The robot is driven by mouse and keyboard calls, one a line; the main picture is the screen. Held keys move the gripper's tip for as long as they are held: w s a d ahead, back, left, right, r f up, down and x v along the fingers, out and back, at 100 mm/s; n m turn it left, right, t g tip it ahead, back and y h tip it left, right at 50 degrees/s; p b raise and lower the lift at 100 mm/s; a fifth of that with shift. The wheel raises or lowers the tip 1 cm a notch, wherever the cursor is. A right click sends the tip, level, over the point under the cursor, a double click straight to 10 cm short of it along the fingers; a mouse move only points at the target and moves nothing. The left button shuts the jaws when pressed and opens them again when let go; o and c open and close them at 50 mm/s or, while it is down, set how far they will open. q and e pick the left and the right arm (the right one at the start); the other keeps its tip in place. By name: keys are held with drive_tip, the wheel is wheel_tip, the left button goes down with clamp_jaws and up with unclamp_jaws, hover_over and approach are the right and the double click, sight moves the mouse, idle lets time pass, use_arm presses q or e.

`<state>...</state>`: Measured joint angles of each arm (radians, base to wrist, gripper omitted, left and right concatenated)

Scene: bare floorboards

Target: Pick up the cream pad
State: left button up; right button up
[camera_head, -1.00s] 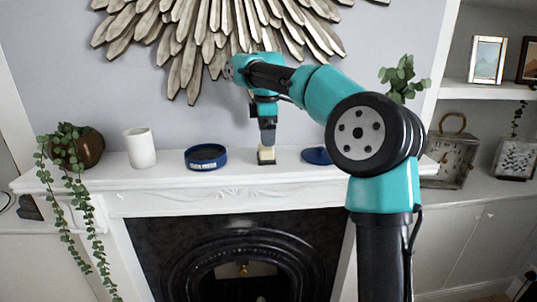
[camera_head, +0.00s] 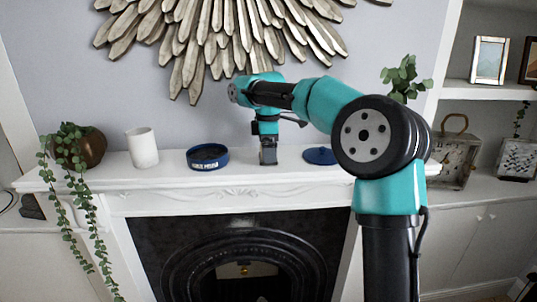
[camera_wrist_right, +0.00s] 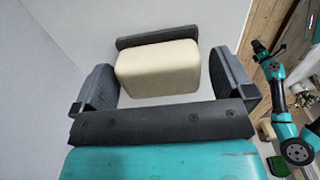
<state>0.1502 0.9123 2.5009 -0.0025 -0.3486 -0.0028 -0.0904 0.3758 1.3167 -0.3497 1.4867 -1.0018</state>
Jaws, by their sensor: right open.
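The cream pad (camera_wrist_right: 157,68) is a rounded cream block. In the right wrist view it sits between the two dark fingers of my open right gripper (camera_wrist_right: 165,80), with a visible gap to the right finger and a narrow one to the left. A dark bar (camera_wrist_right: 157,37) runs along its far side. In the head view my right gripper (camera_head: 268,156) is down at the white mantel shelf (camera_head: 235,177) and hides the pad. My left gripper is not in view.
A blue open tin (camera_head: 207,157) with dark contents stands left of my right gripper, and a flat blue lid (camera_head: 319,156) lies to its right. A white cup (camera_head: 142,148) and a potted trailing plant (camera_head: 88,148) are further left.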

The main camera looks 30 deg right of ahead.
drive_tip(key=c, duration=0.9)
drive_tip(key=shift+r, duration=0.1)
drive_tip(key=shift+r, duration=1.75)
drive_tip(key=s+a, duration=0.2)
drive_tip(key=s, duration=0.2)
drive_tip(key=s+a+r, duration=0.1)
drive_tip(key=s+a, duration=0.2)
drive_tip(key=s, duration=0.2)
drive_tip(key=s+a, duration=0.3)
drive_tip(key=s, duration=0.1)
drive_tip(key=shift+s+a+r, duration=0.2)
drive_tip(key=shift+s, duration=0.15)
